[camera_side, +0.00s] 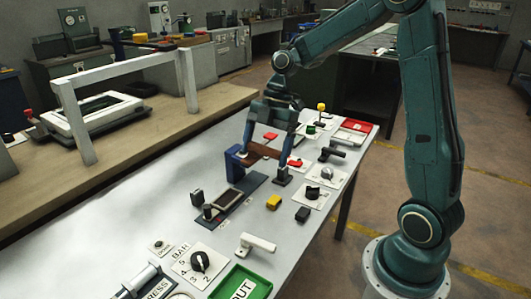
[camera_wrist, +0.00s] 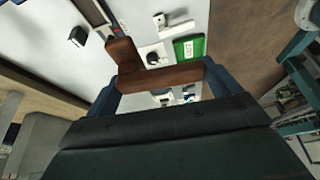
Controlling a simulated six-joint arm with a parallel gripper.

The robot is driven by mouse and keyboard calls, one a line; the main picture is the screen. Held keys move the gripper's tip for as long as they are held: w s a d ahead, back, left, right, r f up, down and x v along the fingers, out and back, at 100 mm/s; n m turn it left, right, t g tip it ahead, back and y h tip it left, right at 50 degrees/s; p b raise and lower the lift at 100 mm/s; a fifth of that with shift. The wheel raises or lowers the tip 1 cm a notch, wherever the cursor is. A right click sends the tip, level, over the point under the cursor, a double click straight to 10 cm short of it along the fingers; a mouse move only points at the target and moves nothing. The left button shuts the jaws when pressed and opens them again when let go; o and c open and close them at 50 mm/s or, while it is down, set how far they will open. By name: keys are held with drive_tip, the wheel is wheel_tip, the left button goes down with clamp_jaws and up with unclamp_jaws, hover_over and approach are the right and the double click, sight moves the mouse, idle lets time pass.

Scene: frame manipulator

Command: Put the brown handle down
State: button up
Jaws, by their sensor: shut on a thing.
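The brown handle (camera_side: 263,150) is between the fingers of my gripper (camera_side: 262,158) in the side view, above the white table. In the wrist view the handle (camera_wrist: 160,78) is an L-shaped brown piece. Its long bar spans between the two blue fingers of my gripper (camera_wrist: 160,86), and its short arm points away from the gripper near the left finger. My gripper is shut on it. The fingers hide part of the handle's ends. I cannot tell exactly how high it is above the table.
A dark slotted plate (camera_side: 248,184) lies below and in front of the gripper. The table's left part (camera_side: 130,205) is clear.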

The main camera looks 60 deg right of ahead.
drive_tip(key=r, duration=0.1)
hover_over(222, 199)
drive_tip(key=s+d, duration=0.1)
drive_tip(key=s, duration=0.4)
drive_tip(key=shift+r+n, duration=0.15)
drive_tip(key=shift+n, duration=0.15)
wheel_tip(222, 199, down, 16)
drive_tip(key=shift+f, duration=2.05)
drive_tip(key=shift+f, duration=0.15)
drive_tip(key=o, duration=0.8)
